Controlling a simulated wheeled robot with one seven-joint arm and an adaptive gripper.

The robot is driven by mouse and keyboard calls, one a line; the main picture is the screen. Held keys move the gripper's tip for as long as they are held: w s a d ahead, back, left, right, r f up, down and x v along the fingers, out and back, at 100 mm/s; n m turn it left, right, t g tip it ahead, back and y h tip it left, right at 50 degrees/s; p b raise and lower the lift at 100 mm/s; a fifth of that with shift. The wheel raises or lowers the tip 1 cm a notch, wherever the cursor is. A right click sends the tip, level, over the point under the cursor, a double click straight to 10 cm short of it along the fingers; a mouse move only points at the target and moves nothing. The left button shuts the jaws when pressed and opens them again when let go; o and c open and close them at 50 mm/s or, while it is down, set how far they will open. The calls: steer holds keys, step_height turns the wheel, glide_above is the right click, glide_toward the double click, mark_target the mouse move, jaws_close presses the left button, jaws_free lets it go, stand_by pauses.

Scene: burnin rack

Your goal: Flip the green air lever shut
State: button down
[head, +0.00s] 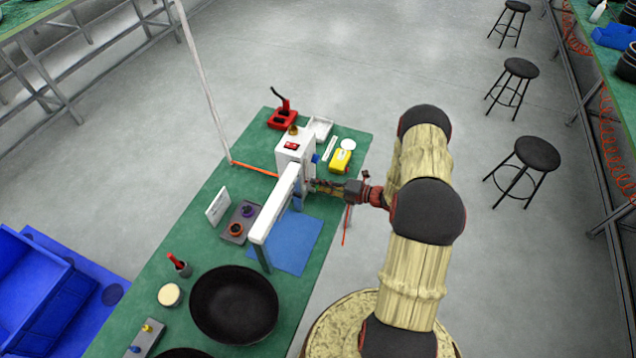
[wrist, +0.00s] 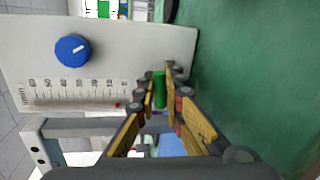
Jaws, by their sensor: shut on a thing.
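The green air lever (wrist: 159,88) shows in the wrist view as a small green piece on the lower part of a white machine. My gripper (wrist: 161,82) has its two fingers on either side of the lever and is shut on it. In the head view my gripper (head: 318,186) reaches in from the right against the white machine (head: 292,150). The lever is too small or hidden to make out there. The machine's face carries a blue knob (wrist: 72,50) and a printed scale (wrist: 75,88).
A green table (head: 345,150) holds the machine. A blue mat (head: 292,248) lies in front of it, with a white beam above. A yellow device (head: 341,161), a red tool (head: 283,116) and a black bowl (head: 234,304) stand around it. Stools are at the right.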

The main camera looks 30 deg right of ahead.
steer(key=shift+f+m+y, duration=0.25)
steer(key=shift+m+y, duration=0.05)
steer(key=shift+m, duration=0.4)
steer(key=c, duration=2.2)
jaws_free()
steer(key=shift+d, duration=0.1)
steer(key=shift+s, duration=0.1)
steer(key=v, duration=1.1)
steer(key=shift+s+d+r, duration=0.25)
steer(key=shift+d, duration=0.05)
